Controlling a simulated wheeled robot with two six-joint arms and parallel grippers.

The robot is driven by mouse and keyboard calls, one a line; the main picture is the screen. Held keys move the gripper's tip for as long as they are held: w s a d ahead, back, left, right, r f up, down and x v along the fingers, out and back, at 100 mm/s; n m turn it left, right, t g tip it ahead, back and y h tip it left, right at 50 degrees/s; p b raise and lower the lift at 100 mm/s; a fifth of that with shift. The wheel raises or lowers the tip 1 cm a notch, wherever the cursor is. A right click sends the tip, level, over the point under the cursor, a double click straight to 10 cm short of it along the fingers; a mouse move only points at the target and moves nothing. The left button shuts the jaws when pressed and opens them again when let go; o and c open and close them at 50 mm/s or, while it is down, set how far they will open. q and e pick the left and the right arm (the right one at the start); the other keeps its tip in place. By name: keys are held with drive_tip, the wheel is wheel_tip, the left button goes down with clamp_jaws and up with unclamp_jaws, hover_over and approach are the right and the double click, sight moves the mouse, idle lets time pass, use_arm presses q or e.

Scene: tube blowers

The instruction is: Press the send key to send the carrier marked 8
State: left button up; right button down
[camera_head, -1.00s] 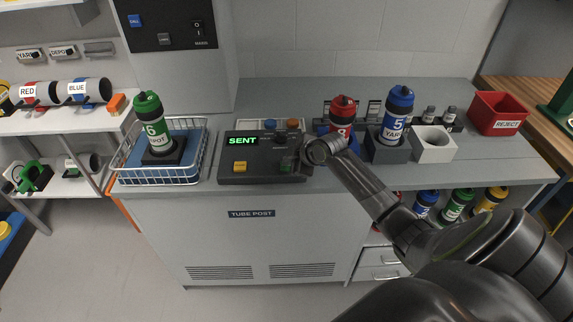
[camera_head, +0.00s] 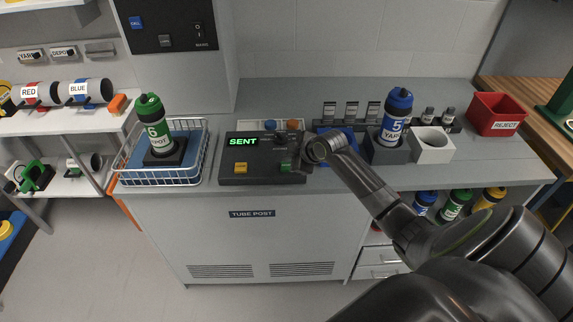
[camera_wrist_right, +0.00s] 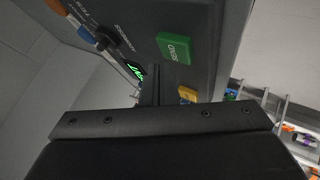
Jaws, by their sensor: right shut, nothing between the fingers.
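The control box (camera_head: 262,178) stands on the bench, its green display (camera_head: 243,142) reading SENT. Its green send key (camera_head: 287,168) lies at the box's right front; it also shows in the wrist view, lettered SEND (camera_wrist_right: 175,47). My right gripper (camera_head: 299,160) is shut and empty at the right end of the box, close beside the key. In the wrist view its fingers (camera_wrist_right: 150,95) are apart from the key. No carrier marked 8 shows now. A blue holder (camera_head: 350,137) behind my wrist is partly hidden and shows no carrier. My left gripper is out of view.
A green carrier (camera_head: 153,125) stands in a wire basket (camera_head: 203,160) at left. A red reject bin (camera_head: 498,114) is at the right. A yellow key (camera_head: 240,168) is on the box.

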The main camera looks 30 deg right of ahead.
drive_tip(key=shift+r+p, duration=2.35)
drive_tip(key=shift+r, duration=0.25)
drive_tip(key=shift+f, duration=0.1)
